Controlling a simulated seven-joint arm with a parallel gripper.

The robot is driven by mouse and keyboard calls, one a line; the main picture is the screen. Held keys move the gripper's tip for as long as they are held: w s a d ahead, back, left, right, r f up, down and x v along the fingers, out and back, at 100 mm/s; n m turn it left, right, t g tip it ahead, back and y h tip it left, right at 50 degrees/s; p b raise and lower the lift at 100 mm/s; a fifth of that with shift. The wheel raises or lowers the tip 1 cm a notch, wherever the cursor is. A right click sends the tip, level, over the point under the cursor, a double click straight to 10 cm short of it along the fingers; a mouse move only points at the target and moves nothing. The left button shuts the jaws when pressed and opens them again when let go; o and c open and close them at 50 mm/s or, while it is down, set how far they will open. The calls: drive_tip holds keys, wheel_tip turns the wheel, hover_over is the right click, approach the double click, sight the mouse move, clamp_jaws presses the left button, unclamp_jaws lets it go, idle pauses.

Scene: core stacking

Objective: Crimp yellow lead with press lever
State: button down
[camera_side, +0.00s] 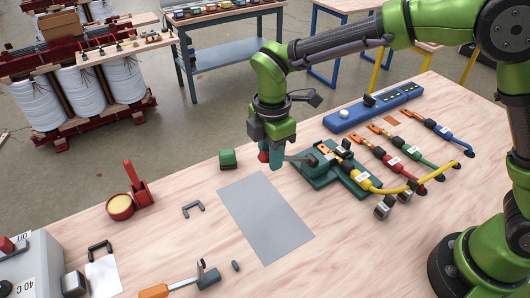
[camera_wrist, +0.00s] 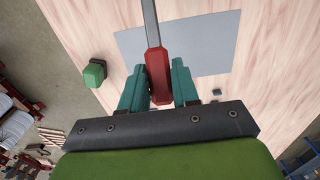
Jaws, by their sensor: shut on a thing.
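My gripper (camera_side: 272,158) is shut on the red handle (camera_side: 263,156) of the press lever. In the wrist view the red handle (camera_wrist: 158,75) sits between my two teal fingers (camera_wrist: 158,88), with the grey lever bar (camera_wrist: 150,25) running up from it. In the side view the bar (camera_side: 301,158) reaches from the handle to the dark green press (camera_side: 312,180) and lies nearly level. The yellow lead (camera_side: 384,189) runs from the press to the right across the table. Its inner end is at the press; how it sits in the jaws is too small to tell.
Red (camera_side: 392,161), green (camera_side: 409,150) and blue (camera_side: 436,128) leads lie right of the press. A blue strip (camera_side: 385,104) is behind them. A grey sheet (camera_side: 265,218) lies in front of my gripper, and a small green block (camera_side: 227,159) is to its left.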

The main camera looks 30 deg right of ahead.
drive_tip(key=shift+d, duration=0.1)
drive_tip(key=shift+d+r+y, duration=0.45)
drive_tip(key=shift+r+y, duration=0.05)
drive_tip(key=shift+r, duration=0.1)
drive_tip(key=d+r+y, duration=0.5)
drive_tip(key=d+y, duration=0.4)
drive_tip(key=d, duration=0.1)
drive_tip(key=shift+d, duration=0.15)
idle(0.3)
drive_tip(key=c, duration=0.9)
unclamp_jaws()
